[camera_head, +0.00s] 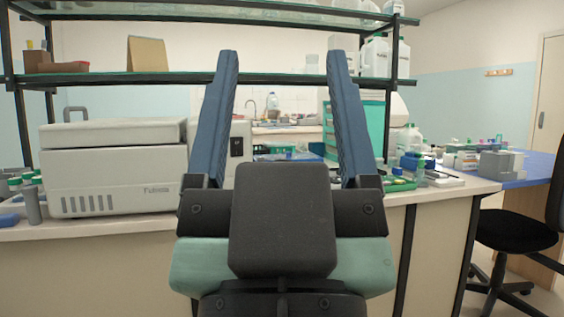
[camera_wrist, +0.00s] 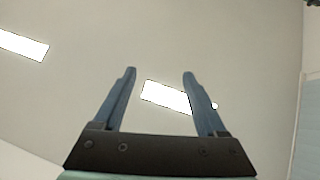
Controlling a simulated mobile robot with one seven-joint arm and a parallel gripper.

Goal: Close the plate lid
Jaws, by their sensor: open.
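My gripper (camera_head: 284,68) is raised in the middle of the head view, with its two long blue fingers pointing up and spread wide. It is open and nothing is between the fingers. The gripper also shows in the wrist view (camera_wrist: 159,74), where it points at the ceiling. I cannot make out a plate or its lid in either view. My gripper hides part of the bench behind it.
A white lab machine (camera_head: 110,168) with a closed top and a handle stands on the bench at left. Glass shelves (camera_head: 200,77) run above the bench. Small items and grey boxes (camera_head: 501,163) lie at right. A black chair (camera_head: 520,235) stands at the right.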

